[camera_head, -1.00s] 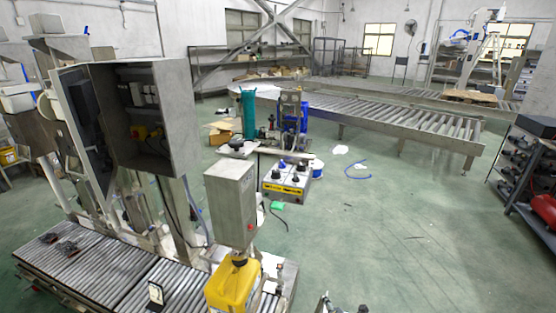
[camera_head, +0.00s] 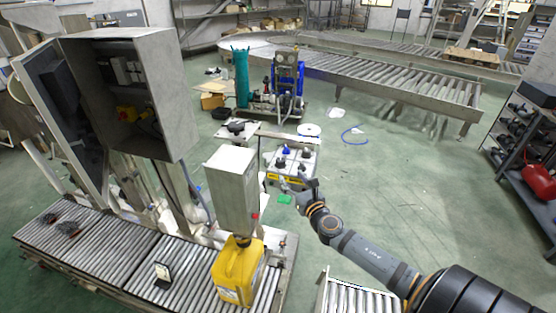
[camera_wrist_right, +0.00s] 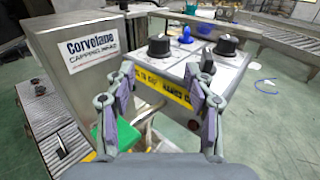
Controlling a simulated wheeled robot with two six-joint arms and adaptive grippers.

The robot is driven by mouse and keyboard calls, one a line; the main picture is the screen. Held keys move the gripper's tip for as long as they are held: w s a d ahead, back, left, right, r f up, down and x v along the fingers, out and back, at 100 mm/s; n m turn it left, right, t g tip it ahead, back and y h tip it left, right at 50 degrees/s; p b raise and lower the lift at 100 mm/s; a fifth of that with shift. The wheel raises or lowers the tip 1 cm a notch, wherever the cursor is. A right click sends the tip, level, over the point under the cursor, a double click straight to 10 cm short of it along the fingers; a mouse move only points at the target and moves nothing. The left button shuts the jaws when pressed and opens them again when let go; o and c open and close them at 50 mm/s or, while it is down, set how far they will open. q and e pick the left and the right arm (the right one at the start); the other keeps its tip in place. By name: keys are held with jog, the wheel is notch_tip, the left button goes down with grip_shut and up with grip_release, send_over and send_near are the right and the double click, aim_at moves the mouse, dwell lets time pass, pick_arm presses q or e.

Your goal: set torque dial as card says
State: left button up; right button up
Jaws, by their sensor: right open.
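A pale control box (camera_head: 293,168) with black knobs and a blue knob on top stands mid-scene. In the right wrist view its near edge has a yellow label strip (camera_wrist_right: 162,86). A left black knob (camera_wrist_right: 159,46), a right black knob (camera_wrist_right: 227,46) and a blue knob (camera_wrist_right: 186,36) show there. I cannot tell which is the torque dial. My right gripper (camera_head: 300,184) is open and empty at the near side of the box, its fingers apart. A small upright card (camera_head: 162,272) stands on the rollers; its text is too small to read. My left gripper is out of view.
A grey capping head (camera_head: 232,190), labelled in the wrist view, stands left of my right gripper, above a yellow jug (camera_head: 238,275). An open cabinet (camera_head: 175,85) is farther left. A green object (camera_head: 285,199) lies below the box.

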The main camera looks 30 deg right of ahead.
aim_at(282, 163)
jog(key=shift+w+r+p, duration=0.15)
jog(key=shift+r+p, duration=0.4)
jog(key=shift+r, duration=0.35)
jog(key=shift+w+d+r, duration=0.1)
jog(key=shift+w+r, duration=0.05)
jog(key=shift+w, duration=0.55)
jog(key=w, duration=0.4)
jog(key=shift+d+f+p, duration=0.25)
jog(key=shift+f+p, duration=0.05)
jog(key=shift+f, duration=0.1)
jog(key=shift+w+d+f, duration=0.1)
jog(key=shift+w+f, duration=0.05)
jog(key=shift+w, duration=0.3)
jog(key=shift+w+d+f, duration=0.1)
jog(key=shift+w, duration=0.35)
jog(key=shift+w+d+r, duration=0.1)
jog(key=shift+w, duration=0.25)
jog(key=shift+c, duration=2.5)
grip_shut()
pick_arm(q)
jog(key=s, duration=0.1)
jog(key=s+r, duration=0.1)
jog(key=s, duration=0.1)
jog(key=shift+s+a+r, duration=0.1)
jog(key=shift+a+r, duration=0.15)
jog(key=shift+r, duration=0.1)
pick_arm(e)
jog(key=shift+h, duration=0.3)
